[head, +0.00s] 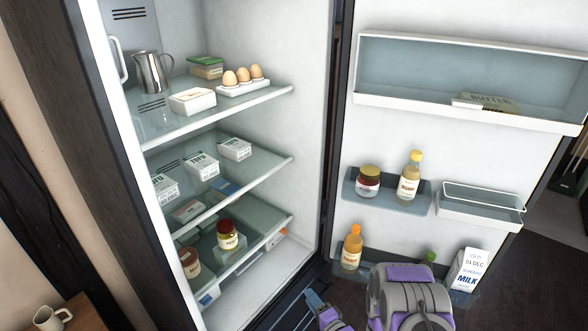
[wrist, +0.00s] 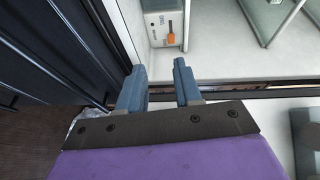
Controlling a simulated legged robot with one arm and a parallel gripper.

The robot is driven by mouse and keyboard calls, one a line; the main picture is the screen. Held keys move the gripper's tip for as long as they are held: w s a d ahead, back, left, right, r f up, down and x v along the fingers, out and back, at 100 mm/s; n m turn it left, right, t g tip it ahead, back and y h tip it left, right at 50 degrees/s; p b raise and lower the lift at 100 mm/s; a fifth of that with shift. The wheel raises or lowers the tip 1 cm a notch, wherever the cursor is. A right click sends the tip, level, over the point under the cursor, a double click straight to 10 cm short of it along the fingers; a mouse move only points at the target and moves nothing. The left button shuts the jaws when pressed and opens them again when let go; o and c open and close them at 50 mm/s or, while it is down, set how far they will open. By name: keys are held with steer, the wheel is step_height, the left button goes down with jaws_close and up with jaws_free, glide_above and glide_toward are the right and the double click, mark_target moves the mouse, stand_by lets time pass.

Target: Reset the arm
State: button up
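My gripper (wrist: 160,85) shows in the wrist view with its two blue fingers apart and nothing between them. It is in front of the lower edge of the open fridge (wrist: 225,65). In the head view, part of my gripper (head: 316,300) shows at the bottom, below the fridge's lower front corner, beside my grey and purple arm. The arm hides part of the lower door shelf.
The fridge door (head: 400,140) stands open on the right, holding bottles, a jar, butter (head: 485,102) and a milk carton (head: 467,270). Fridge shelves (head: 230,110) hold eggs, a metal pitcher (head: 152,73), tubs and jars. A mug (head: 52,317) stands on a wooden surface at lower left.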

steer(key=w+d+r+n+g+h, duration=0.3)
steer(key=d+r+n+g+h, duration=0.3)
steer(key=d+r, duration=0.35)
steer(key=s+d+r+n+g+h, duration=0.25)
steer(key=s+d+r, duration=0.25)
steer(key=s+r, duration=0.25)
steer(key=s+a+r+n+g, duration=0.1)
steer(key=s+r, duration=0.4)
steer(key=s, duration=0.6)
steer(key=s+a+r+g, duration=0.3)
steer(key=s+r+g, duration=0.1)
steer(key=s, duration=0.8)
steer(key=s+a+r+n+g, duration=0.1)
steer(key=s+a+r+g, duration=0.1)
steer(key=s+r, duration=0.5)
steer(key=s+g, duration=0.1)
steer(key=s, duration=0.4)
steer(key=shift+a+n, duration=0.25)
steer(key=shift+n, duration=0.1)
steer(key=shift+w, duration=0.1)
